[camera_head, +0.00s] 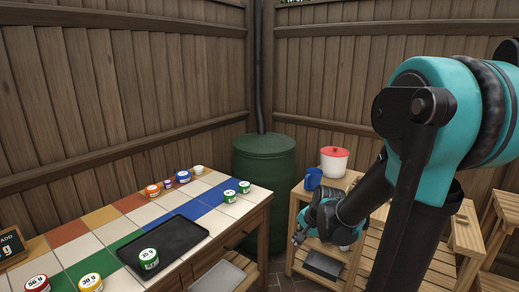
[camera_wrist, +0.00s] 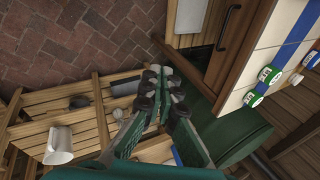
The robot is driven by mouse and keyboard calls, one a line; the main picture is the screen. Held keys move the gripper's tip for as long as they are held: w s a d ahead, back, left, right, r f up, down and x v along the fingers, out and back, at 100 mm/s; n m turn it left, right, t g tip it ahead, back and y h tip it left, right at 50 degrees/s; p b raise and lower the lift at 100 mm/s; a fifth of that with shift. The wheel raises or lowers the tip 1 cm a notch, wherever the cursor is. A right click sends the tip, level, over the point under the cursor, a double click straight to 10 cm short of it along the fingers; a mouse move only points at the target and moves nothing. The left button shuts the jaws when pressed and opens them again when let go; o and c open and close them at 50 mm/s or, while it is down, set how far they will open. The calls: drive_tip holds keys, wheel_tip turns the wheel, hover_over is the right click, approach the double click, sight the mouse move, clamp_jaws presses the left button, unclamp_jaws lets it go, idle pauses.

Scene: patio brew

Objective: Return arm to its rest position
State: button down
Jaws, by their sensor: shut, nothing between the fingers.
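My gripper (camera_head: 299,238) is at the end of my teal and black arm, in front of the wooden stand (camera_head: 299,195) at the right of the head view. In the wrist view my gripper (camera_wrist: 161,72) has its fingertips together, with nothing between them. The fingers point over the gap between the stand and the tiled table (camera_head: 185,208). My arm fills the right of the head view and hides part of the stand.
A black tray (camera_head: 180,232) with a green jar (camera_head: 148,259) lies on the table, among several labelled jars. A green barrel (camera_head: 264,165) stands in the corner. A blue mug (camera_head: 313,179) and a red-lidded pot (camera_head: 334,161) are on the stand. Brick floor (camera_wrist: 100,40) is open.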

drive_tip(key=s+d+f+n+h, duration=0.1)
drive_tip(key=s+d+n, duration=0.1)
drive_tip(key=s+n, duration=0.2)
drive_tip(key=s+d+f+n+h, duration=0.1)
drive_tip(key=s+d+n, duration=0.2)
drive_tip(key=s, duration=0.6)
drive_tip(key=shift+s+d+n+h, duration=0.3)
drive_tip(key=shift+d+n+h, duration=0.1)
drive_tip(key=shift+n, duration=0.8)
drive_tip(key=shift+a, duration=0.15)
